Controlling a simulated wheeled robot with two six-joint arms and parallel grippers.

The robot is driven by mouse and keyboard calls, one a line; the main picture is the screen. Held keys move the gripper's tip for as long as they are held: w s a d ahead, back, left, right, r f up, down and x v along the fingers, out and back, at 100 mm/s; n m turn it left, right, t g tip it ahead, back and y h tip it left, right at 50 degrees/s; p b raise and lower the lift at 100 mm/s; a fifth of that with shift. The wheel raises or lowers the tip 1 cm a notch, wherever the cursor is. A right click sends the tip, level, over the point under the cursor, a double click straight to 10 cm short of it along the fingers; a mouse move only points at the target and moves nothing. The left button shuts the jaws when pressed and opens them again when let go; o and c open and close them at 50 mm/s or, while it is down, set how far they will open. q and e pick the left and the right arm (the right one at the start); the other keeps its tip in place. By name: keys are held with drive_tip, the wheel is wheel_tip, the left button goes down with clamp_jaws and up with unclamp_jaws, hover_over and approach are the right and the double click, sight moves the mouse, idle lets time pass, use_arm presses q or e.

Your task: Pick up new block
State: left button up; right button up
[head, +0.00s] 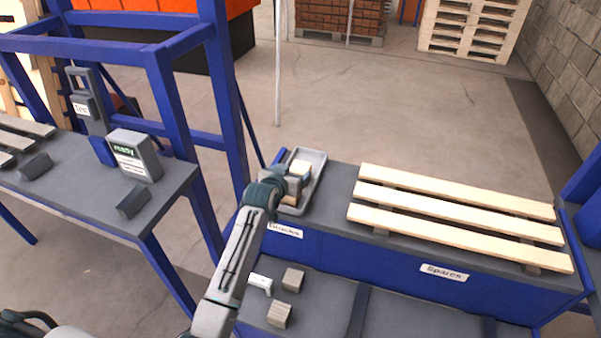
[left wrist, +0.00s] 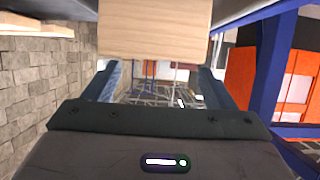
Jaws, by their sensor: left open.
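My left gripper (head: 283,184) is at the grey tray (head: 318,174) on the left end of the blue bench. Pale wooden blocks (head: 301,168) show in the tray, partly hidden by the gripper. In the left wrist view, a wooden block (left wrist: 155,28) fills the top middle, very close to the open fingers (left wrist: 157,80). One finger is near each lower corner of the block. I cannot tell whether the fingers touch it. My right gripper does not show.
Two loose blocks (head: 292,278) and a white piece (head: 260,283) lie on the lower shelf. A slatted wooden pallet (head: 455,215) covers the bench to the right. A blue frame (head: 230,100) and a table with a grey display box (head: 136,155) stand at left.

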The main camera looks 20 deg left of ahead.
sight(299, 168)
use_arm(q)
drive_tip(key=shift+w+d+f+p, duration=0.1)
drive_tip(key=shift+w+d+p, duration=0.15)
drive_tip(key=shift+w+p, duration=0.25)
drive_tip(key=x, duration=0.3)
drive_tip(key=shift+d+f, duration=0.15)
drive_tip(key=shift+f, duration=0.05)
drive_tip(key=shift+w+f+p, duration=0.2)
drive_tip(key=shift+w+p, duration=0.1)
drive_tip(key=c, duration=1)
drive_tip(key=shift+c, duration=0.4)
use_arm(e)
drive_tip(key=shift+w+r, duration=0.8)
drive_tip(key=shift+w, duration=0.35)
